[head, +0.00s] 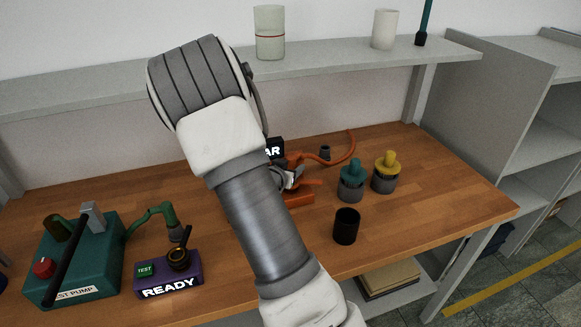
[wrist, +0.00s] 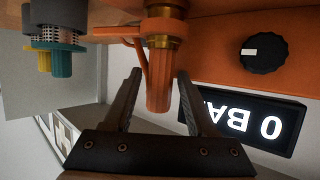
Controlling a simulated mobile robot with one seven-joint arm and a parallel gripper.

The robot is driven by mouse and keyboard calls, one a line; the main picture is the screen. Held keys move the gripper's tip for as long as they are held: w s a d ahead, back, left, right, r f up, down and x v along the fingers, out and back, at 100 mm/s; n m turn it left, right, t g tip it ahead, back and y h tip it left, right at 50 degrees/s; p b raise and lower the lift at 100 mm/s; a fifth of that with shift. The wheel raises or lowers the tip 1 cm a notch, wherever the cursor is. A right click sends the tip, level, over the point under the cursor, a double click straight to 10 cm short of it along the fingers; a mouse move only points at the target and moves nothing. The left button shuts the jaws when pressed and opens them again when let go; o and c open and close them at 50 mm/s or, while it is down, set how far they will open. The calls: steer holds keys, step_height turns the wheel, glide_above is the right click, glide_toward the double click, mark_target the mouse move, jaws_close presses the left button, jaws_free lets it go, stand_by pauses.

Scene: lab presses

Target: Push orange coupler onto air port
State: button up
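The orange coupler (wrist: 159,85) hangs in the middle of the wrist view, which looks upside down. It is in line with a brass fitting (wrist: 166,44), apparently the air port; I cannot tell how firmly the two are joined. My gripper (wrist: 160,73) is open, with one finger on each side of the coupler and gaps showing. In the head view my gripper (head: 289,180) is mostly hidden behind my arm, beside the orange unit (head: 299,200). The coupler itself cannot be made out there. The display (wrist: 243,122) reads 0 BAR.
A teal fitting (head: 352,175) and a yellow fitting (head: 386,166) stand right of my gripper. A black cup (head: 346,226) is in front. An orange hose (head: 345,153) arcs behind. The teal pump (head: 75,262) and purple READY box (head: 168,277) are left. A shelf (head: 330,64) runs above.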

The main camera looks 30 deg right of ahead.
steer(key=shift+o, duration=0.5)
steer(key=shift+a, duration=0.1)
steer(key=p+v, duration=0.2)
steer(key=v, duration=1.5)
steer(key=shift+s+r, duration=0.1)
steer(key=shift+r, duration=0.05)
steer(key=a+r+n+t+y, duration=0.2)
steer(key=a+r+n+y, duration=0.55)
steer(key=a+y, duration=0.6)
steer(key=s+r+n+g+h, duration=0.1)
steer(key=s+r+g, duration=0.1)
steer(key=s, duration=0.7)
steer(key=s+d+r+n+g+h, duration=0.1)
steer(key=s+r, duration=0.3)
steer(key=s, duration=0.5)
steer(key=shift+r+n+g+h, duration=0.2)
steer(key=shift+n+g+h, duration=0.15)
steer(key=shift+n+g, duration=0.35)
